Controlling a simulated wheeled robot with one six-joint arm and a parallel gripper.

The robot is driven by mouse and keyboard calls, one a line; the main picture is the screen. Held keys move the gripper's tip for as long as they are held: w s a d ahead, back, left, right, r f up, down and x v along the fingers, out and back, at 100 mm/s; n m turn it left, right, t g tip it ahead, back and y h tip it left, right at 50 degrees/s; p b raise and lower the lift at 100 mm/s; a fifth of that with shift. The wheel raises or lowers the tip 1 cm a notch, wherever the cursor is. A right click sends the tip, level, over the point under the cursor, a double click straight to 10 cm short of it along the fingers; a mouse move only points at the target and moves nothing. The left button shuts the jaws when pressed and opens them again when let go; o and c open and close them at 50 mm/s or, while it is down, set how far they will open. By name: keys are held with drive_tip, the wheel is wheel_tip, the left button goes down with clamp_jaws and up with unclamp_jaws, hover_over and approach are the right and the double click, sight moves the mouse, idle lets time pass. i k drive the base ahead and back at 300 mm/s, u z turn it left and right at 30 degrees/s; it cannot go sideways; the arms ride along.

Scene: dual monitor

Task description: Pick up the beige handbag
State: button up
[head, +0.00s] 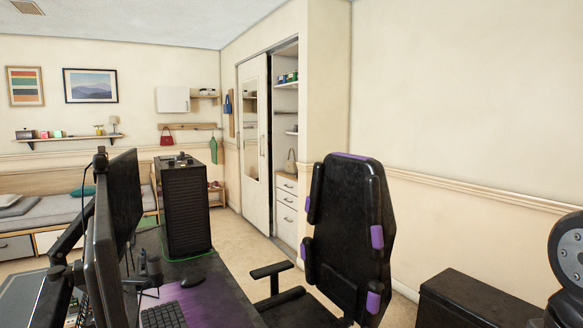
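A small beige handbag (291,164) with a thin looped handle stands upright on top of a white drawer unit (287,205) inside the open right part of the closet, in the middle of the head view. It is far from me, across the room. A part of my own arm shows at the right edge, but my gripper is not in view.
A black and purple office chair (348,235) stands before the closet. A desk with dual monitors (122,195), a PC tower (186,208) and a keyboard (163,315) fills the left foreground. A dark box (475,300) is at lower right. Floor (235,240) shows beyond the desk.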

sight(290, 166)
drive_tip(key=u, duration=3.1)
drive_tip(key=i, duration=3.6)
drive_tip(key=z, duration=2.35)
drive_tip(key=i, duration=3.05)
drive_tip(key=u, duration=0.05)
